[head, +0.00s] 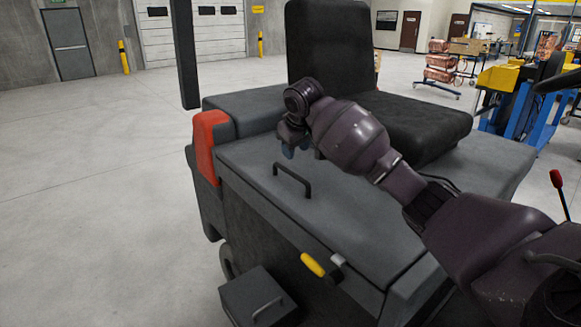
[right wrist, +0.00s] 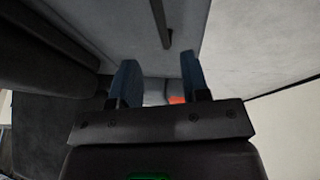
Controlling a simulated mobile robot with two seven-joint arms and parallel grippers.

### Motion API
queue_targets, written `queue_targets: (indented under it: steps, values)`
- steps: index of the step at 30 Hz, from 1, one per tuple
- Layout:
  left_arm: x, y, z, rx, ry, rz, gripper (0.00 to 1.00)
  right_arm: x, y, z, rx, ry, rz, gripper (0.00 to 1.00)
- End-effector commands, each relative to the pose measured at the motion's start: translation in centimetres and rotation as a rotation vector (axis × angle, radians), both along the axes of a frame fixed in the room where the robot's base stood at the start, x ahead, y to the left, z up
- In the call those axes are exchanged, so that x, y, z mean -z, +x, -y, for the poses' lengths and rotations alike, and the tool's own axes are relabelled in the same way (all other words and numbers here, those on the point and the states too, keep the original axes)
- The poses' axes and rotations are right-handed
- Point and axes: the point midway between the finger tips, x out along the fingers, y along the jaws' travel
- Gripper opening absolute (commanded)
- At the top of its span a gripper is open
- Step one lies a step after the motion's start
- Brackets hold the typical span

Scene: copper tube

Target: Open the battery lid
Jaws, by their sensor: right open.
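The battery lid (head: 330,205) is the dark grey top panel of the vehicle and lies closed. A black bar handle (head: 292,178) stands up near its left edge. My right gripper (head: 296,152) is above the lid, a little behind the handle in the head view, and apart from it. In the right wrist view its two blue fingers (right wrist: 157,88) are spread with nothing between them. The handle also shows there (right wrist: 160,22), beyond the fingertips. My left gripper is not in view.
A black seat (head: 410,125) stands on the vehicle behind my right arm. A red corner piece (head: 207,145) and a yellow lever (head: 313,264) are on the vehicle's left side. A dark step box (head: 258,298) juts out below. The floor to the left is clear.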

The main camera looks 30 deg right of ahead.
Motion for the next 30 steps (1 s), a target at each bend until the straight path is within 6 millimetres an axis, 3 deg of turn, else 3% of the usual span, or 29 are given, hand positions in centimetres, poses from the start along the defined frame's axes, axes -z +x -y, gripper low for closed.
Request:
queue_targets:
  steps: [15,21,30]
  values:
    - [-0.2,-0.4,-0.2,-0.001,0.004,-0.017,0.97,7.3,3.2,1.2,0.001,0.001,-0.002,0.42]
    - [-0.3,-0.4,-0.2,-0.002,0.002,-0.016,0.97,8.7,3.7,1.4,0.001,-0.001,-0.001,0.42]
    - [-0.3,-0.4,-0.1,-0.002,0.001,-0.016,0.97,8.9,3.9,1.5,-0.001,0.0,0.001,0.42]
